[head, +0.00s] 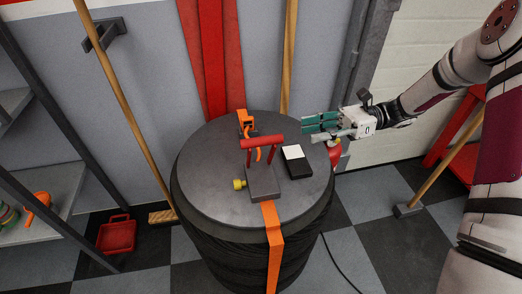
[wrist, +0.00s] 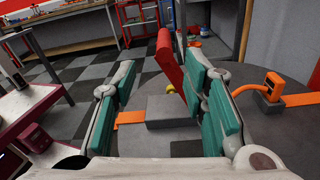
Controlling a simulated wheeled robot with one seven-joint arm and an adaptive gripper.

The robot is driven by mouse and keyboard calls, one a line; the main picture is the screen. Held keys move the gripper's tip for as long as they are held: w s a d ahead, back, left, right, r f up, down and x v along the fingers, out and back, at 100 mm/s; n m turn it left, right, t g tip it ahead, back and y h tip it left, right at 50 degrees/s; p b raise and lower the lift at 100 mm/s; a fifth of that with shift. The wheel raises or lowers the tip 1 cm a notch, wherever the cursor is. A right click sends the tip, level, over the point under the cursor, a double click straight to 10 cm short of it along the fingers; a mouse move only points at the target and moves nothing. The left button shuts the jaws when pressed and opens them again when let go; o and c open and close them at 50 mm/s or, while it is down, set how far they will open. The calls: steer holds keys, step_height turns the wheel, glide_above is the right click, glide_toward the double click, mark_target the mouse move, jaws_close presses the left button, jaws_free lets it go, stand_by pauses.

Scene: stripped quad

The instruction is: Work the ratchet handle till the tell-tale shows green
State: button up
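The ratchet has a grey base block (head: 263,183) on the lid of a black drum (head: 215,200). Its red handle (head: 262,143) is a crossbar on two arms, standing up above the block. The handle also shows in the wrist view (wrist: 168,62), seen between my fingers. A small dark box with a white face (head: 293,153), possibly the tell-tale, lies right of the block; I see no green on it. My gripper (head: 306,123) has teal pads and hangs right of the handle, apart from it. In the wrist view my gripper (wrist: 168,112) is open and empty.
An orange strap (head: 271,240) crosses the lid to an orange hook (head: 243,120) behind. A yellow knob (head: 239,184) sticks out left of the block. A broom (head: 125,110) and grey shelves (head: 40,190) stand left. A red object (head: 335,151) shows below my gripper.

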mark_target(261, 141)
steer(key=shift+m+y, duration=0.3)
steer(key=shift+y, duration=0.1)
steer(key=x, duration=0.4)
steer(key=f+x, duration=0.1)
steer(key=x, duration=0.4)
steer(key=b+x, duration=0.1)
steer(key=x, duration=0.3)
steer(key=shift+w+a+f, duration=0.15)
steer(key=shift+w+a, duration=0.1)
steer(key=shift+a, duration=0.05)
jaws_close()
